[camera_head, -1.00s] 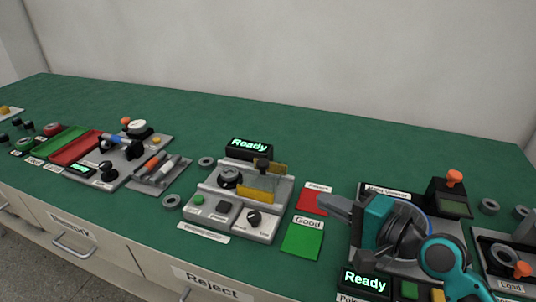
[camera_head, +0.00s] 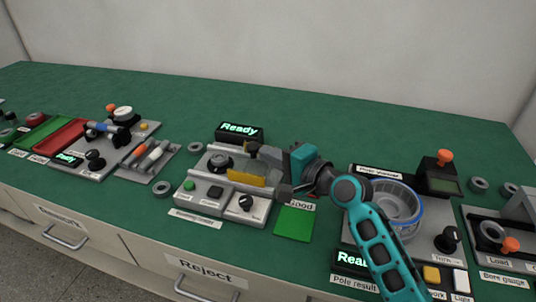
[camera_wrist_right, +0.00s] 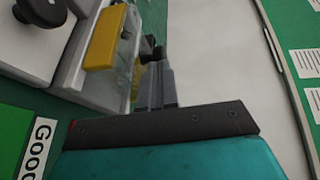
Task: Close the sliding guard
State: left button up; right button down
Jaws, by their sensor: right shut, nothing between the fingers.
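The sliding guard (camera_head: 246,179), a see-through panel with a yellow strip, is on the grey station in the middle of the table. Its yellow part also shows in the right wrist view (camera_wrist_right: 102,40). A dark knob (camera_head: 252,147) stands at the guard's back. My right gripper (camera_head: 264,152) comes in from the right, its fingertips close to this knob. Its grey fingers (camera_wrist_right: 156,82) are shut with nothing between them. Whether they touch the knob or guard I cannot tell. My left gripper is not in view.

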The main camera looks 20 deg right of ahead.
aim_at(248, 161)
jog(key=shift+w+a, duration=0.3)
jog(key=shift+w, duration=0.15)
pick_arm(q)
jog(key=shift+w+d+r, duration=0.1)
pick_arm(e)
jog(key=shift+w+a, duration=0.2)
jog(key=shift+a, duration=0.1)
jog(key=w+a+p, duration=0.1)
jog(key=w+a, duration=0.1)
jog(key=a, duration=0.1)
jog(key=shift+w+a+r+p, duration=0.1)
jog(key=shift+r+p, duration=0.05)
jog(key=shift+p, duration=0.25)
jog(key=w+a, duration=0.1)
jog(key=a, duration=0.1)
jog(key=w+a, duration=0.1)
jog(key=shift+w+a+p, duration=0.3)
jog(key=shift+a, duration=0.25)
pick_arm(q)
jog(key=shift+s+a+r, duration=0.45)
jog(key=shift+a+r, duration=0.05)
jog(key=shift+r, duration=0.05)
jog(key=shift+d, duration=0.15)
pick_arm(e)
jog(key=shift+a, duration=0.1)
